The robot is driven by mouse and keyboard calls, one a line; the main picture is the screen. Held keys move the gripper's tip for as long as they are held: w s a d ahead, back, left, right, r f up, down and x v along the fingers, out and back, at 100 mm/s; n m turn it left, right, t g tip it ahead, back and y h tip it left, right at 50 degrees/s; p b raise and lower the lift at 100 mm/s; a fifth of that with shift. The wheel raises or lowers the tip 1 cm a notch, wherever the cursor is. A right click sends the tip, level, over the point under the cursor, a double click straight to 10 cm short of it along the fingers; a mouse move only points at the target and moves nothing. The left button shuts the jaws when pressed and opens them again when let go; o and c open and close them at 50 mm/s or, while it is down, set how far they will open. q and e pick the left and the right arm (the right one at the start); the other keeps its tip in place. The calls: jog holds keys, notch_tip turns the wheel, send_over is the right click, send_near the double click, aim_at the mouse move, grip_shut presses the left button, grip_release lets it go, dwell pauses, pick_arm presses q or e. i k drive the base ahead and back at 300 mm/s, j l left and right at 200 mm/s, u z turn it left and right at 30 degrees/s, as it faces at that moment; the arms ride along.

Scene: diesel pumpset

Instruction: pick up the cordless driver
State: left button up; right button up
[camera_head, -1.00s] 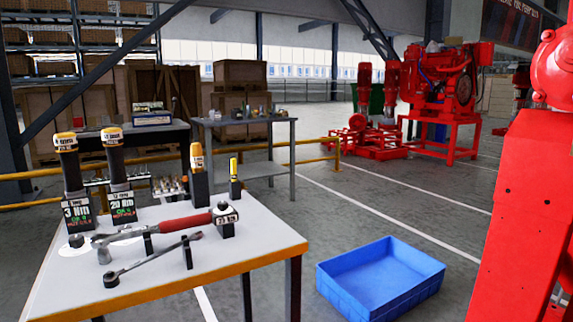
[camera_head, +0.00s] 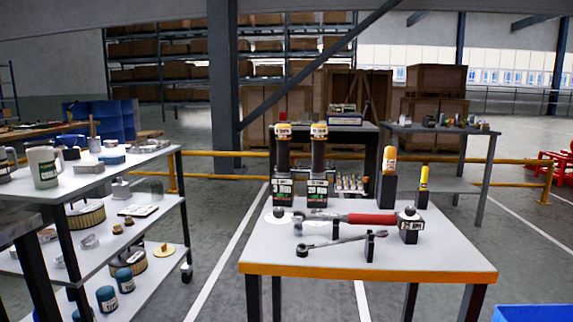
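Two upright tools with black bodies and yellow-and-white tops stand in black labelled holders at the back left of a white-topped table (camera_head: 350,255) with an orange front edge. The left driver-like tool (camera_head: 283,150) and the right driver-like tool (camera_head: 319,150) look alike, and I cannot tell which is the cordless driver. Right of them, an orange-topped tool (camera_head: 389,163) and a thinner yellow tool (camera_head: 424,178) stand in black blocks. A red-handled wrench (camera_head: 370,218) and a metal ratchet (camera_head: 335,241) rest on black supports in front. Neither of my grippers shows.
A multi-level shelf cart (camera_head: 150,160) with a mug (camera_head: 44,167), cans and parts stands at the left. Floor is clear between it and the table. A blue bin (camera_head: 535,313) is at the lower right. A yellow rail (camera_head: 225,154) and another bench (camera_head: 440,130) are behind.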

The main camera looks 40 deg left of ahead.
aim_at(319, 131)
jog(key=u, duration=1.15)
